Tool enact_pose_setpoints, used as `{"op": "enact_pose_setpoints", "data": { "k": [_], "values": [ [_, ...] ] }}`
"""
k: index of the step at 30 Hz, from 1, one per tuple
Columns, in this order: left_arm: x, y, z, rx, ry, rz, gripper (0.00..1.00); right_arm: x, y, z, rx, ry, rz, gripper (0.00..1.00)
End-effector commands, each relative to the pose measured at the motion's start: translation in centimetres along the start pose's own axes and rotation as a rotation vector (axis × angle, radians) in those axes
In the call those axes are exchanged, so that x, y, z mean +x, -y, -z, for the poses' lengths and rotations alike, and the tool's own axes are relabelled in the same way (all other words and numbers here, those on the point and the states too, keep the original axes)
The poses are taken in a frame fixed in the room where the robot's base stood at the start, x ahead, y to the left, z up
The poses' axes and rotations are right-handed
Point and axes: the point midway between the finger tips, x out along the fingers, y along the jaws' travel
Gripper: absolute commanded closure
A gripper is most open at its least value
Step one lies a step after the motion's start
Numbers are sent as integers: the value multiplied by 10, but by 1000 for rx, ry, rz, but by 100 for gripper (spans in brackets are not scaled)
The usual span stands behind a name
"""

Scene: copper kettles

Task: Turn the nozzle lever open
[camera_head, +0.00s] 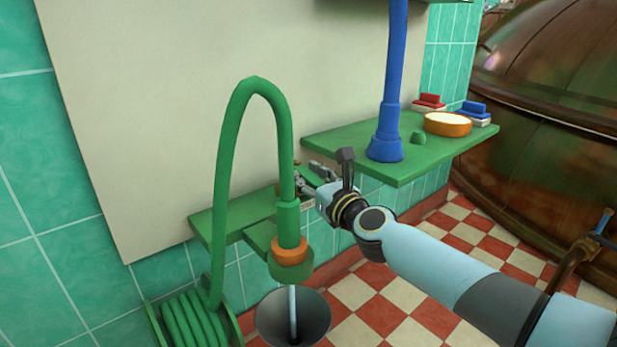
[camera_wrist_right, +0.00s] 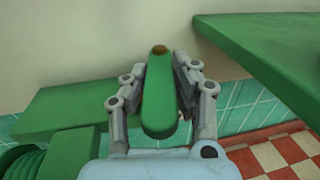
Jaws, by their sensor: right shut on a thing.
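The green nozzle (camera_head: 288,225) with an orange ring (camera_head: 290,252) hangs from a green hose (camera_head: 228,150). A thin pale-blue column, stream or rod, runs from its lower end into a dark funnel-like vessel (camera_head: 268,318). My right gripper (camera_head: 308,182) is just behind and right of the nozzle in the head view. In the right wrist view, this gripper (camera_wrist_right: 161,68) is shut on a long green lever (camera_wrist_right: 158,105) with a brown end. Its fingers lie along both sides. The gripper mostly hides the lever in the head view. My left gripper is not in view.
A green shelf (camera_head: 370,145) at the right carries a blue post (camera_head: 390,90), an orange-rimmed dish (camera_head: 447,124) and red and blue blocks. A coiled hose reel (camera_head: 195,320) stands lower left. A copper kettle (camera_head: 560,110) fills the right. Checkered floor shows below.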

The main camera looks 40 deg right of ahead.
Motion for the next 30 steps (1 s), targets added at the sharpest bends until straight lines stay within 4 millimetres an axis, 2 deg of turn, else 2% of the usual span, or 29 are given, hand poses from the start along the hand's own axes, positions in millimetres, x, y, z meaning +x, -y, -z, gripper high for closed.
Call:
{"op": "enact_pose_setpoints", "data": {
  "k": [2, 6, 12, 21, 22, 27, 30],
  "values": [
    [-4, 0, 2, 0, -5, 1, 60, 0, -1, -2, 4, 1, 16, 100],
    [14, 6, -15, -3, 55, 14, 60, 1, -7, -6, 9, 4, 112, 100],
    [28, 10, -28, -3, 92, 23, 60, 2, -14, -2, 3, 1, 244, 100],
    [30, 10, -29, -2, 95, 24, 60, 2, -14, 0, 0, -1, 256, 100],
    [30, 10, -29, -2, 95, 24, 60, 2, -14, 0, 0, -1, 256, 70],
    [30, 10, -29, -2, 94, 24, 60, 2, -14, 0, 0, -1, 256, 50],
    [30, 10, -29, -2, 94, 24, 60, 2, -14, 0, 0, 0, 256, 50]
  ]
}}
